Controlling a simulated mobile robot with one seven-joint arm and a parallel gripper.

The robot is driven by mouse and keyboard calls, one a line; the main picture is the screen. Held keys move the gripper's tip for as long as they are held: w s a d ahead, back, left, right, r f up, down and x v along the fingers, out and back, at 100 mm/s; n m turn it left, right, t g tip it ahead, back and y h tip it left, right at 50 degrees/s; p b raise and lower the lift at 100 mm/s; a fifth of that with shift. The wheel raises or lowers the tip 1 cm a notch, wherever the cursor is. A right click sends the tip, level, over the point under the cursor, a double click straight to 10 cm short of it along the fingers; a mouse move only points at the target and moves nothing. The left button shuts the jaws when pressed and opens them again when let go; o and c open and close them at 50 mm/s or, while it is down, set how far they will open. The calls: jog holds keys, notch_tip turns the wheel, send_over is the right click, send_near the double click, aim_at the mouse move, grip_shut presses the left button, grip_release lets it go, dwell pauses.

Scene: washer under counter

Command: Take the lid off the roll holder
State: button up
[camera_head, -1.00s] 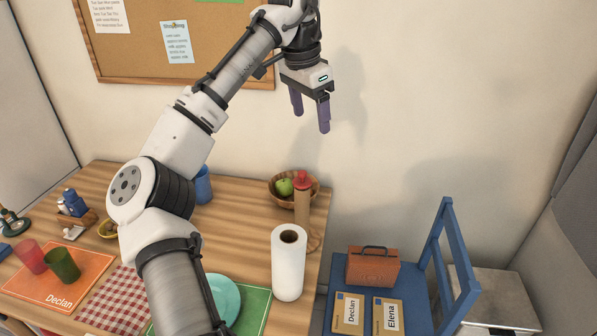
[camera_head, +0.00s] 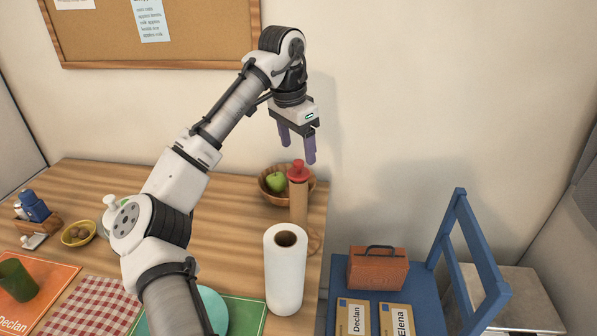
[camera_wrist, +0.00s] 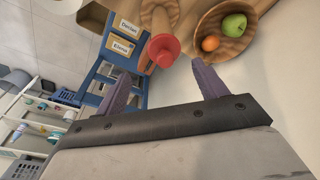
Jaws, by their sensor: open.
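The roll holder (camera_head: 298,205) is an upright wooden post on a round base at the table's right edge. Its red lid (camera_head: 297,172) with a small knob sits on top. The lid also shows in the wrist view (camera_wrist: 163,49), ahead of the fingertips and roughly between them. My gripper (camera_head: 297,153) is open and empty, pointing down just above the lid, with a small gap apparent. Both purple fingers also show in the wrist view (camera_wrist: 159,69). A white paper roll (camera_head: 285,275) stands in front of the holder and hides part of its base.
A wooden bowl (camera_head: 267,193) with a green apple (camera_head: 277,182) and an orange fruit (camera_wrist: 210,43) stands close beside the holder. A blue chair (camera_head: 428,280) with a brown case (camera_head: 378,268) is to the right. The wall is behind.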

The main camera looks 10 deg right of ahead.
aim_at(299, 161)
jog(key=shift+w+d+f+p, duration=0.1)
jog(key=shift+w+f+p, duration=0.1)
jog(key=shift+f, duration=0.7)
jog(key=shift+w+d+f+p, duration=0.15)
jog(key=shift+f, duration=0.8)
jog(key=shift+w+d+f+p, duration=0.1)
jog(key=shift+w+f+p, duration=0.1)
jog(key=shift+f, duration=0.7)
jog(key=c, duration=1)
jog(key=shift+c, duration=0.2)
jog(key=shift+r, duration=0.1)
notch_tip(299, 161, up, 20)
jog(key=shift+p, duration=0.45)
